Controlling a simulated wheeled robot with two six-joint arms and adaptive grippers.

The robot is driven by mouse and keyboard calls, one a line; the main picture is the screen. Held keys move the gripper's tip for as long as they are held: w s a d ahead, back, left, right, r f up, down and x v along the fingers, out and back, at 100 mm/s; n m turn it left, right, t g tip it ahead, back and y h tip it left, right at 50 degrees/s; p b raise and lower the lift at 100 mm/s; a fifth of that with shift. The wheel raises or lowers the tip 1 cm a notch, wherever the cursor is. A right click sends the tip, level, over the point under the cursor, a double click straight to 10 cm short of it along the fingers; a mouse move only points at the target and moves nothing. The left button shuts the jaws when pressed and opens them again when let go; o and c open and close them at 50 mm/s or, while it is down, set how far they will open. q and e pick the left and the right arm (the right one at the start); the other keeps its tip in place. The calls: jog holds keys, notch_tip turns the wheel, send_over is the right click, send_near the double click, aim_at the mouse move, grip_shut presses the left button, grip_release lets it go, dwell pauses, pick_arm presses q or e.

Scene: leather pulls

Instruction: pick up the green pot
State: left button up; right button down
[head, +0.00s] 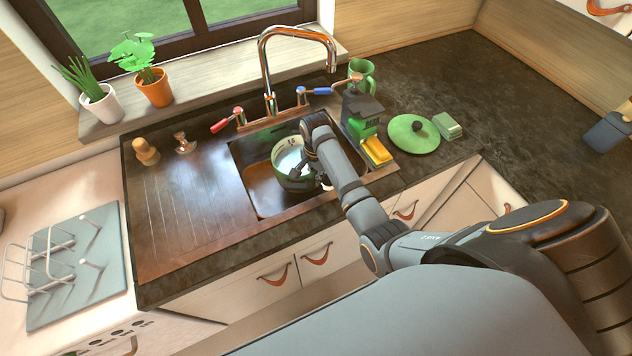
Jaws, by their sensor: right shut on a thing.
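The green pot (290,181) sits in the sink basin (252,160), with a pale interior and a green outer wall. My right gripper (312,177) reaches down over the basin and is shut on the pot at its right side. The fingers and the part of the pot under them are partly hidden by my right arm. I cannot tell whether the pot touches the basin floor. My left gripper is not in view.
A chrome faucet (264,62) arches behind the basin. The drainboard (190,205) at left is mostly clear. Potted plants line the sill.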

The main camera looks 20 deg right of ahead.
jog(key=shift+w+r, duration=0.15)
jog(key=shift+r, duration=1.55)
